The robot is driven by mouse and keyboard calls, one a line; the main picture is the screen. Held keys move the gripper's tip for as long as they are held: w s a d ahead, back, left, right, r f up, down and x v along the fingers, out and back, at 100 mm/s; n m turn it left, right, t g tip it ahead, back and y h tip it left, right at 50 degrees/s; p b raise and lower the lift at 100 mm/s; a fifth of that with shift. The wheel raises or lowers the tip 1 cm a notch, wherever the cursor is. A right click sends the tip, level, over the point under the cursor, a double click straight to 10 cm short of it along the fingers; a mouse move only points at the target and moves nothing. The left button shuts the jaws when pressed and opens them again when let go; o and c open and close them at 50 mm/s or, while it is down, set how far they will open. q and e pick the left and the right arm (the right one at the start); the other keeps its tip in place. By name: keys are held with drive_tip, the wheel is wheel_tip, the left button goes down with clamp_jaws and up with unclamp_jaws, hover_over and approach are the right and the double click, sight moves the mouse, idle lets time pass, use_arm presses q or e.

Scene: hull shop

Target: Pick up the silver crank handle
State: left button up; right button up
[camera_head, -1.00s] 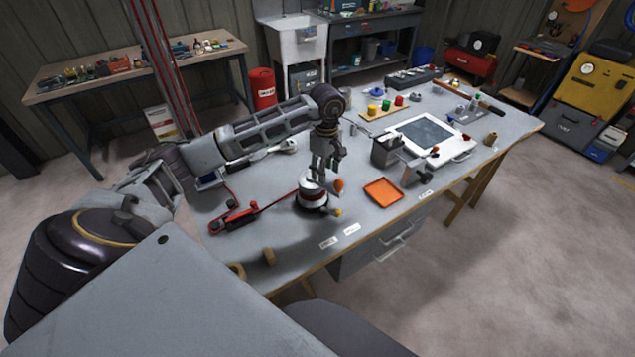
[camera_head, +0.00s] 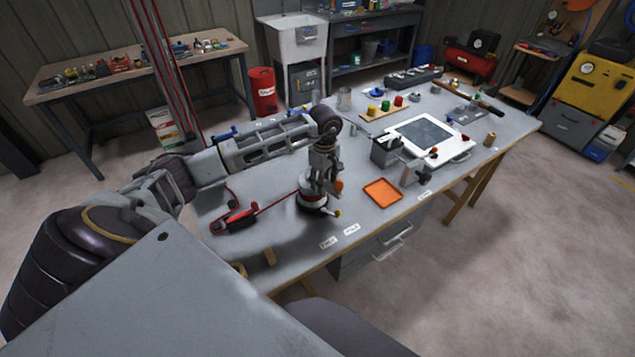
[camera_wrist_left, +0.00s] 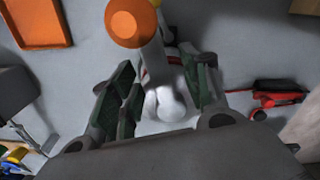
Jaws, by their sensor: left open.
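The silver crank handle (camera_wrist_left: 155,65) shows in the left wrist view as a pale arm with a rounded end and an orange knob (camera_wrist_left: 127,22). In the head view its orange knob (camera_head: 339,186) shows beside a round winch with a red band (camera_head: 312,203), near the front edge of the bench. My left gripper (camera_head: 322,188) points down over the winch. In the left wrist view its two fingers (camera_wrist_left: 160,85) are open on either side of the crank's arm. I cannot tell whether they touch it. My right gripper is not in view.
On the grey bench (camera_head: 300,248), a red tool (camera_head: 235,219) lies left of the winch and an orange tray (camera_head: 382,193) lies right of it. A dark box (camera_head: 386,150) and a white-framed panel (camera_head: 430,134) stand farther right.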

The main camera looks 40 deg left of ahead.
use_arm(q)
drive_tip(key=shift+f, duration=0.25)
drive_tip(key=shift+c, duration=0.4)
clamp_jaws()
